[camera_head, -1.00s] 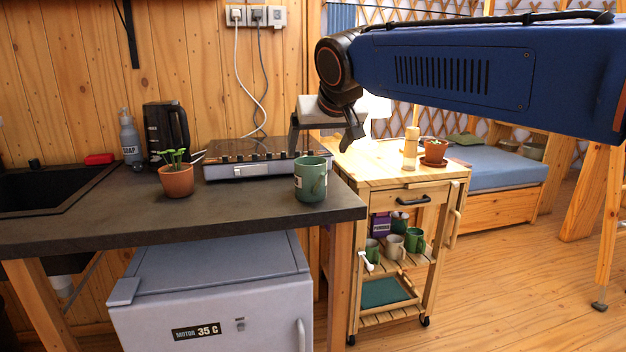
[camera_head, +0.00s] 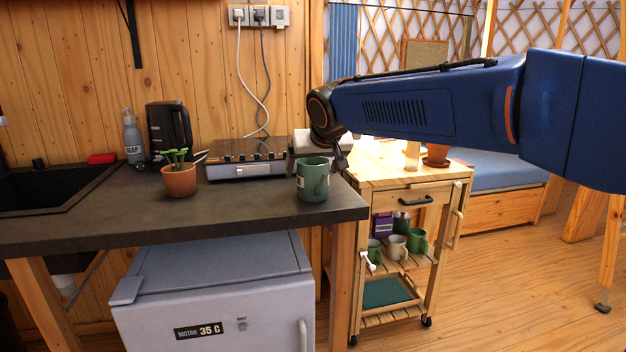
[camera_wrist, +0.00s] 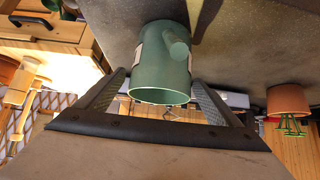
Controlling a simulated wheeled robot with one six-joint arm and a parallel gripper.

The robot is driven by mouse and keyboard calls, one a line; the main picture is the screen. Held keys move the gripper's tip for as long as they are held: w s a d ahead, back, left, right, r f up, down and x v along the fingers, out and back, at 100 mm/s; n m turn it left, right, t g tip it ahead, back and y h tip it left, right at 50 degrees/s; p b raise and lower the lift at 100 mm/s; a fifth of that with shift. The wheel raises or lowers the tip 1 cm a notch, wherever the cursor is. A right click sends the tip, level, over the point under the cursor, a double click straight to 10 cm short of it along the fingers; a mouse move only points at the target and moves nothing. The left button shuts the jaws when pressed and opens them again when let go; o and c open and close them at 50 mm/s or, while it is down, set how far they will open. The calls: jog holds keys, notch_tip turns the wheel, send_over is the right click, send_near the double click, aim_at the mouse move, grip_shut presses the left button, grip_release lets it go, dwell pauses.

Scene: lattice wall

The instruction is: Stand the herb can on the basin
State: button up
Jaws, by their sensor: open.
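A green can shaped like a mug (camera_head: 312,180), with a white label and a handle, stands upright near the counter's right end. I take it for the herb can. In the wrist view the can (camera_wrist: 161,65) appears upside down, its open rim toward me, lying between the lines of the two fingers. My gripper (camera_wrist: 160,98) is open; in the head view it is just behind the can and partly hidden by it. I cannot tell whether a finger touches the can. The dark sink (camera_head: 40,190) at the counter's left end may be the basin.
A potted plant (camera_head: 179,180) stands between sink and can. A flat stove (camera_head: 248,160), black kettle (camera_head: 168,130) and soap bottle (camera_head: 132,138) are behind it. A wooden cart (camera_head: 405,183) with mugs stands right of the counter (camera_head: 240,210). The counter's front strip is clear.

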jog(key=c, duration=1.4)
notch_tip(320, 180, up, 10)
jog(key=shift+f, duration=0.1)
jog(key=shift+w+d, duration=0.1)
